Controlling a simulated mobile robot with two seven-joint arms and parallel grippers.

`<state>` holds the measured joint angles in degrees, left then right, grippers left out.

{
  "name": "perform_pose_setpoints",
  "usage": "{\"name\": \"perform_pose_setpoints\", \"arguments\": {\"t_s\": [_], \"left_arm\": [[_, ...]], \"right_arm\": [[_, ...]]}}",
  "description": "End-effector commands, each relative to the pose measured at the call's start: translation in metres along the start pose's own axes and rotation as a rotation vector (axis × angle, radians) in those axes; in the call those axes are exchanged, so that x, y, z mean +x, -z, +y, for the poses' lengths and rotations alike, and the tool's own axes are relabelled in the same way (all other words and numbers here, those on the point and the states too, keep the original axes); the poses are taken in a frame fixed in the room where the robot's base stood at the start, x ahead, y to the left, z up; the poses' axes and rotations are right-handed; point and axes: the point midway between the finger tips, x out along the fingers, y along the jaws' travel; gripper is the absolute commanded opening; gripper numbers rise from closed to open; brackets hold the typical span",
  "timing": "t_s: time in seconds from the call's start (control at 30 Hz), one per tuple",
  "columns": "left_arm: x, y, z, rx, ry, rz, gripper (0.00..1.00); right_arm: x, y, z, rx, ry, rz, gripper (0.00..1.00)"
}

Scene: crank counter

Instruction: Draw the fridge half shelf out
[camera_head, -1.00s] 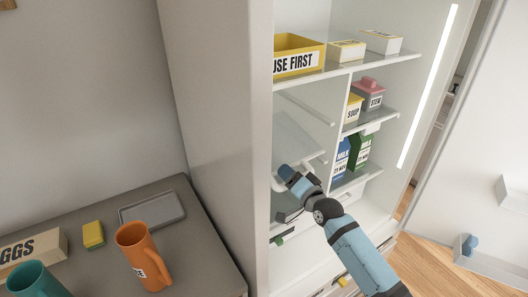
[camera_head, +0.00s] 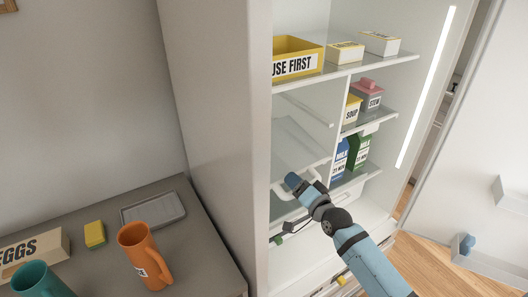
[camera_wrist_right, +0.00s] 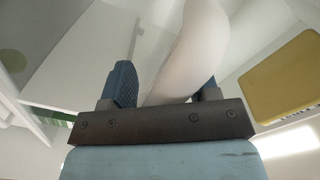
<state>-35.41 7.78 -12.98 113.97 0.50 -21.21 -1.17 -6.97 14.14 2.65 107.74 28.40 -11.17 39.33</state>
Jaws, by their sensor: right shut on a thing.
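The half shelf (camera_head: 296,145) is a pale, clear pane with a white front edge in the left part of the open fridge. My right gripper (camera_head: 293,181) is at its front edge, coming from the lower right. In the right wrist view, a smooth white rounded edge (camera_wrist_right: 190,55) runs between the two blue fingers, and the gripper (camera_wrist_right: 165,88) is shut on it. The gripper and wrist hide part of the shelf's front. My left gripper is not in view.
A yellow USE FIRST bin (camera_head: 297,57) stands on the upper shelf. A soup box (camera_head: 352,110), a pink-lidded stew tub (camera_head: 369,93) and milk cartons (camera_head: 359,150) stand right of the divider. The open door (camera_head: 480,150) is at right; the counter (camera_head: 205,250) with mugs is at left.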

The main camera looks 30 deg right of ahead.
Motion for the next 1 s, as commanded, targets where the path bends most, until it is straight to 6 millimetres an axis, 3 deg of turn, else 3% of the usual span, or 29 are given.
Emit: {"name": "perform_pose_setpoints", "arguments": {"t_s": [1.0], "left_arm": [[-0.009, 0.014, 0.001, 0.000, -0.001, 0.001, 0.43]], "right_arm": [[-0.052, -0.002, 0.004, -0.008, -0.010, -0.007, 0.02]]}}
